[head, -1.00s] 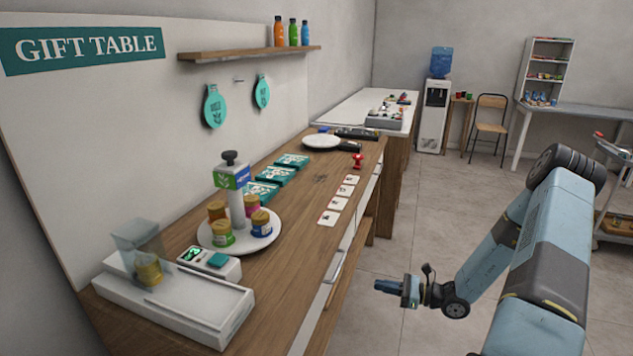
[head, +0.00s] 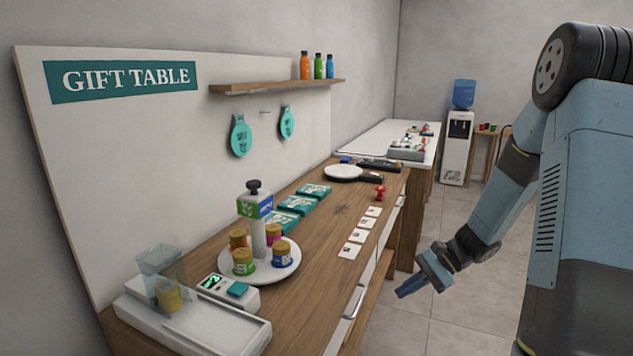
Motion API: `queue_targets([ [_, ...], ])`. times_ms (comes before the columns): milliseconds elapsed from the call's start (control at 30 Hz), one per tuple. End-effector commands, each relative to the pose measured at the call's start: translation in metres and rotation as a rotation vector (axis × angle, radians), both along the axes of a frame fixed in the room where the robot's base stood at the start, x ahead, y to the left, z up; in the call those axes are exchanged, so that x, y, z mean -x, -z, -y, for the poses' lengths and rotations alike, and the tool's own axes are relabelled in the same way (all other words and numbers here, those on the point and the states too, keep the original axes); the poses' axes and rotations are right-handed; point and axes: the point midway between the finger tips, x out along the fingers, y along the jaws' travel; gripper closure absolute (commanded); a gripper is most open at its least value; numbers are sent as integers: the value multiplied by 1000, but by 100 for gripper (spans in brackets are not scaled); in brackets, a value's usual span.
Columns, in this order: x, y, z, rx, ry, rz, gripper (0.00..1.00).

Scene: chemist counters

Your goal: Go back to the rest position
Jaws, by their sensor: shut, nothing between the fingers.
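My gripper (head: 409,290) hangs over the floor to the right of the wooden gift table (head: 300,320), apart from the table's front edge. Its narrow blue fingers are together and hold nothing. My arm folds down from the right side of the picture, with the gripper at its lower left end pointing left and slightly down.
The table bears a white round stand (head: 282,274) with several jars, a clear-topped device (head: 195,325), teal boxes (head: 297,205), white cards (head: 350,251) and a red item (head: 380,191). A drawer handle (head: 354,302) sticks out at the front. Floor (head: 460,325) below the gripper is clear.

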Motion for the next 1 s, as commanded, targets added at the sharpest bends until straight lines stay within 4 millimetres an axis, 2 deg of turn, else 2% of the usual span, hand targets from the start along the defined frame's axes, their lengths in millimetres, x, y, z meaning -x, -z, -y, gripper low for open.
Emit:
queue_targets([
  [33, 4, -11, -2, 35, -30, 28, 100],
  [300, 30, -58, -8, 211, -179, 160, 100],
  [1000, 109, -169, -9, 644, -483, 544, 100],
])
